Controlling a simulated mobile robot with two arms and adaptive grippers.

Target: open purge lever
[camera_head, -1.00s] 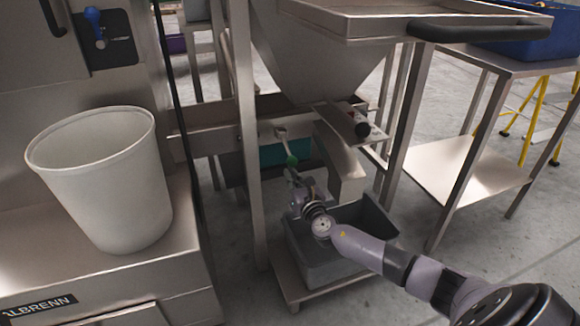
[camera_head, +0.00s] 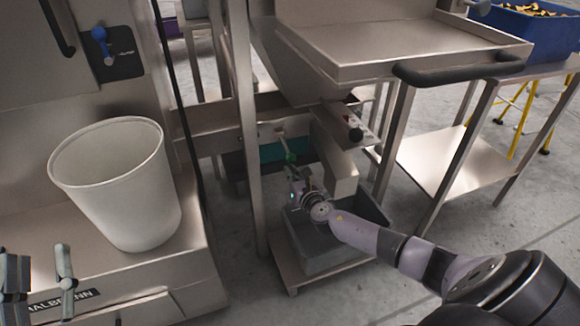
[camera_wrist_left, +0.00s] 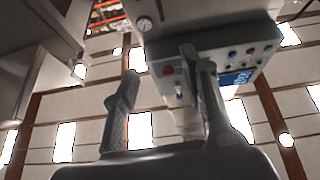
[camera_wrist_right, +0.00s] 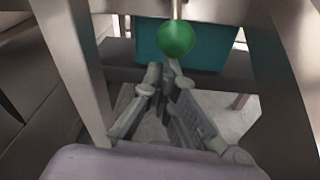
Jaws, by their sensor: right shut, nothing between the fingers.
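A lever with a green ball knob (camera_head: 291,157) hangs from a metal bar under the hopper. Its knob is large at the top of the right wrist view (camera_wrist_right: 177,39). My right gripper (camera_head: 292,172) is shut and empty, just below the knob. In the right wrist view its fingertips (camera_wrist_right: 163,75) come together below the ball; I cannot tell whether they touch it. My left gripper (camera_head: 38,268) is at the lower left of the head view, its fingers apart and empty. The left wrist view also shows them (camera_wrist_left: 162,75) spread, facing a control box with buttons.
A grey bin (camera_head: 328,243) stands on a low shelf beneath my right gripper. A white bucket (camera_head: 120,190) sits on the machine at left, below a blue handle (camera_head: 101,40) on a dark panel. A steel table (camera_head: 440,160) and a frame post (camera_head: 241,130) flank the lever.

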